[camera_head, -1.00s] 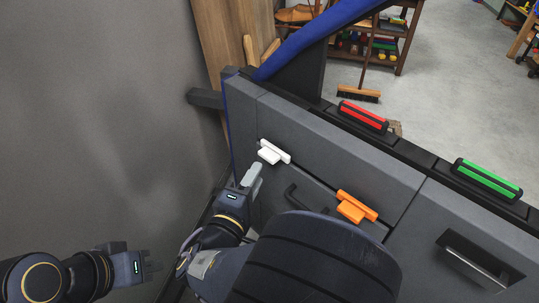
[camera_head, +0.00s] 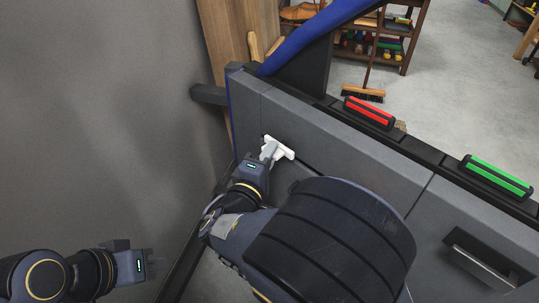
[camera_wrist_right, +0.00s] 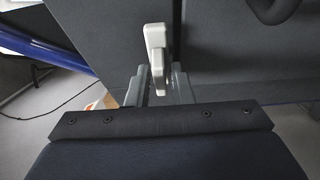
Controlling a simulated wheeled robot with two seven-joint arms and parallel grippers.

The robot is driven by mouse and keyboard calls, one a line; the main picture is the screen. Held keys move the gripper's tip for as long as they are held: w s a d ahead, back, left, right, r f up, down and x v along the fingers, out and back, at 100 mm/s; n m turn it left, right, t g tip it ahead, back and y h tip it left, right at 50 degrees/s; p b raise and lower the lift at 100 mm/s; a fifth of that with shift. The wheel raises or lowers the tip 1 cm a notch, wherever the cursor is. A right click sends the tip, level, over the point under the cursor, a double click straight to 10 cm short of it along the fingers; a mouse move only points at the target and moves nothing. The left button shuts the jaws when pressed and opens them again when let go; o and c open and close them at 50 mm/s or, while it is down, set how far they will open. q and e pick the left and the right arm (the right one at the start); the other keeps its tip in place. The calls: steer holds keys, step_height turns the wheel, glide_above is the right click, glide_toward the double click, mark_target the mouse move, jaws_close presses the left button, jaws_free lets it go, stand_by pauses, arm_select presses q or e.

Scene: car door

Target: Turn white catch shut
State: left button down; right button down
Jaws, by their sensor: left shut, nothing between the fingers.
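The white catch (camera_head: 279,148) sits on the upper left of the grey car door (camera_head: 345,150). It also shows in the right wrist view (camera_wrist_right: 157,45), a long plate with a tab in front. My right gripper (camera_head: 268,153) is at the catch. In the right wrist view my right gripper (camera_wrist_right: 160,86) has its fingers apart, one on each side of the tab, with what look like narrow gaps. Whether either finger touches the tab is unclear. My left gripper (camera_head: 152,264) is shut and empty at the lower left, away from the door.
A red handle (camera_head: 369,112) and a green handle (camera_head: 497,177) lie along the door's top edge. A recessed pull handle (camera_head: 482,268) is at the lower right. My right arm covers the door's middle. Shelves (camera_head: 400,40) and a broom (camera_head: 362,94) stand behind.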

steer(key=shift+w+a+r+n+g+h+p, duration=0.1)
steer(key=shift+n+g+h+p, duration=0.35)
steer(key=shift+n+g+p, duration=1.6)
steer(key=shift+a+r+n+g+h+p, duration=0.1)
steer(key=shift+n+g+h+p, duration=0.3)
steer(key=shift+n+p, duration=3.3)
steer(key=shift+w+r+n+g+h+p, duration=0.1)
steer(key=shift+n+g+h+p, duration=0.65)
steer(key=shift+p, duration=4.1)
steer(key=shift+n+g, duration=0.3)
steer(key=shift+g, duration=0.1)
steer(key=c, duration=1.5)
jaws_free()
steer(key=shift+a+y, duration=0.1)
steer(key=shift+y, duration=0.2)
